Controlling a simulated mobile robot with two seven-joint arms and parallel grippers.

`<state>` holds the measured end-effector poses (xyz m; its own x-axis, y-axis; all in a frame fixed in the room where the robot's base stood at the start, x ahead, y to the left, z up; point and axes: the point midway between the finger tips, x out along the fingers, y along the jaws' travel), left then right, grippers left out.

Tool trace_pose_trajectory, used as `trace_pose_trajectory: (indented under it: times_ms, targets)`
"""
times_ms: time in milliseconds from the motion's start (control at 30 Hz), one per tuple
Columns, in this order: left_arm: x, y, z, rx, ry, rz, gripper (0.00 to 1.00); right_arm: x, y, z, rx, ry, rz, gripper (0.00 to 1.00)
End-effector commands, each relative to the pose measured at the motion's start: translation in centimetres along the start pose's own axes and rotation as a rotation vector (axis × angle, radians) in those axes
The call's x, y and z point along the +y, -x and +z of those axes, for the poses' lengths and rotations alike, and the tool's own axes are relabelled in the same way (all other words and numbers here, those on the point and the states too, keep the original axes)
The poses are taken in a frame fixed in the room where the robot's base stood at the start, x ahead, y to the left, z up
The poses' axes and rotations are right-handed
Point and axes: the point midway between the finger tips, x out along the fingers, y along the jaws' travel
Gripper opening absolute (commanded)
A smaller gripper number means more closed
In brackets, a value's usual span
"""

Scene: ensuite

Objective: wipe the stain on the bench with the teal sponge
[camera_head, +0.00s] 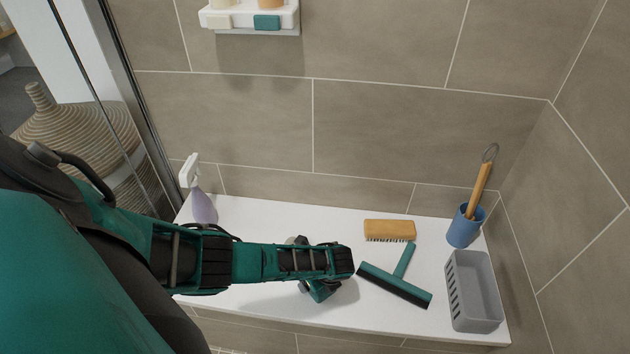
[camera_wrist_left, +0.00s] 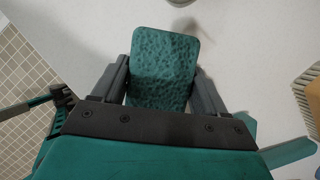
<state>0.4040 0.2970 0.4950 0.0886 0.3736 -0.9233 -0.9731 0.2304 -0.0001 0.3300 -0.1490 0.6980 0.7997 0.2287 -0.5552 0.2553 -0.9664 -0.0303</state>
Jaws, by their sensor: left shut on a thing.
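The teal sponge (camera_wrist_left: 163,68) is pinched between the two dark fingers of my left gripper (camera_wrist_left: 163,85) in the left wrist view. Its pitted flat face shows, and it sticks out past the fingertips over the white bench (camera_wrist_left: 255,65). In the head view my left gripper (camera_head: 322,291) is low over the middle of the bench (camera_head: 330,220), mostly hidden by my arm. I cannot tell whether the sponge touches the bench. A small grey mark (camera_wrist_left: 182,2) at the top edge of the wrist view may be the stain; I cannot be sure. My right gripper is not in view.
A teal squeegee (camera_head: 395,285), a wooden brush (camera_head: 389,230), a blue cup (camera_head: 465,226) with a wooden-handled tool and a grey basket (camera_head: 474,290) stand right of my gripper. A spray bottle (camera_head: 203,205) is at the left. A shelf (camera_head: 250,18) hangs above.

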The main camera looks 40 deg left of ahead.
Motion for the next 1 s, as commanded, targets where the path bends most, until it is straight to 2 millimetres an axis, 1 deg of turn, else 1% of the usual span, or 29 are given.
trace_pose_trajectory:
  times_ms: [133,367,700,1000]
  targets:
    - [-1.0,-0.5,0.9,-0.001,0.002,-0.001,0.44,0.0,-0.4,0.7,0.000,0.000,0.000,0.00]
    - [-1.6,-0.5,1.4,0.000,0.000,0.000,0.44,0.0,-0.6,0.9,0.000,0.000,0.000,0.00]
    - [-3.5,-1.6,3.0,0.000,0.002,-0.001,0.44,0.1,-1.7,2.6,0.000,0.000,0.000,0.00]
    - [-4.3,-1.9,3.8,0.000,0.001,0.000,0.44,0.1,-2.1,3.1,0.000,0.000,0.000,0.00]
